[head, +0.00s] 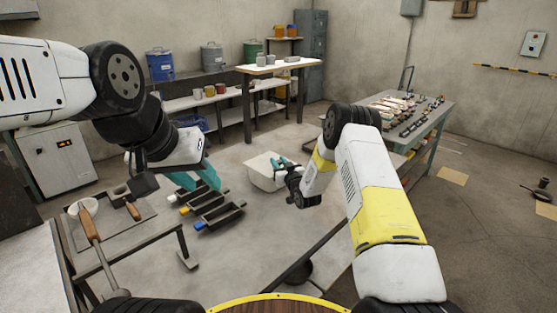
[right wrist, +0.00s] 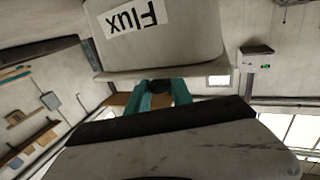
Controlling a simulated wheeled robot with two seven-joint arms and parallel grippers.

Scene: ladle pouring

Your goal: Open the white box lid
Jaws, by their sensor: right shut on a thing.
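The white box (head: 262,179) stands on the grey table near the middle of the head view. In the right wrist view the box (right wrist: 185,35) appears upside down, with a "Flux" label. Its pale lid (right wrist: 115,75) shows as a wider rim against the box; I see no clear gap between them. My right gripper (head: 279,164) is at the lid. In the right wrist view its teal fingers (right wrist: 164,94) are shut on a small dark knob (right wrist: 160,86) on the lid. My left gripper (head: 196,178) is empty, its teal fingers apart, above the dark moulds.
Several dark trough moulds (head: 218,214) lie left of the box. A wooden-handled ladle (head: 90,226) and a white bowl (head: 84,206) are at the lower left. A bench with tools (head: 437,116) stands at the right. The table between moulds and box is clear.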

